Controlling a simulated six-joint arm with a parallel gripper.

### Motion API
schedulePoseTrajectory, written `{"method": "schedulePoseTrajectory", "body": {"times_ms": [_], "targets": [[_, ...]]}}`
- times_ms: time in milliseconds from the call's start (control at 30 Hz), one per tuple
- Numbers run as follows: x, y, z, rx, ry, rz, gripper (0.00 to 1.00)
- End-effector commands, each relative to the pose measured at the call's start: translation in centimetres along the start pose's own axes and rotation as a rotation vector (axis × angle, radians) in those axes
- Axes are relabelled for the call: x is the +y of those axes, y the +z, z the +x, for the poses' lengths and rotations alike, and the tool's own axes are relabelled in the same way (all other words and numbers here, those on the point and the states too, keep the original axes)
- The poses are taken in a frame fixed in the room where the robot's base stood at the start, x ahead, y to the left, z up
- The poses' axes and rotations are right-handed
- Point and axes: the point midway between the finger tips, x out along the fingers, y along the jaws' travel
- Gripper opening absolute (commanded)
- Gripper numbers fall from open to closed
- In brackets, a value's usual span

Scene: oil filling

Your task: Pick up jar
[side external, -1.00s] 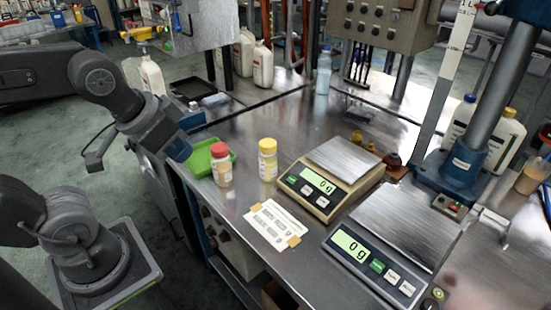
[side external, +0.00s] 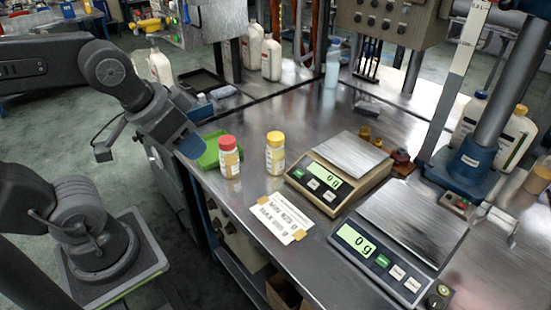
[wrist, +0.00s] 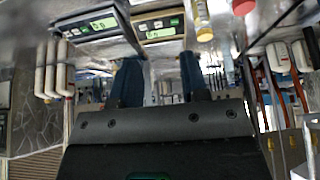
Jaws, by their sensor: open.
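A jar with a red cap (side external: 229,157) stands upright on the steel table near its left edge. A second jar, with a yellow cap (side external: 275,153), stands upright to its right. In the wrist view, the scene appears upside down. The yellow cap (wrist: 204,33) and the red cap (wrist: 242,7) show at the top, right of my fingers. My gripper (side external: 190,143) is left of both jars, over the table's left edge and apart from them. In the wrist view its two blue fingers (wrist: 160,82) are spread with nothing between them.
A green tray (side external: 208,152) lies beside the red-capped jar, near my gripper. A beige scale (side external: 347,178) and a grey scale (side external: 397,245) stand to the right. A printed card (side external: 285,218) lies flat in front. Bare table lies behind the jars.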

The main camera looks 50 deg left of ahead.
Motion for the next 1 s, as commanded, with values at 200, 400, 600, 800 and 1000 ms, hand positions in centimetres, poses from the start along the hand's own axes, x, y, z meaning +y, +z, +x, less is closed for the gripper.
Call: {"method": "schedulePoseTrajectory", "body": {"times_ms": [200, 400, 600, 800, 1000], "targets": [[0.0, 0.0, 0.0, 0.000, 0.000, 0.000, 0.62], [0.0, 0.0, 0.0, 0.000, 0.000, 0.000, 0.81], [0.0, 0.0, 0.0, 0.000, 0.000, 0.000, 0.89], [-0.2, -0.8, 0.1, -0.012, -0.009, 0.051, 0.89], [-1.3, -5.4, 1.5, -0.098, -0.053, 0.400, 0.89]]}}
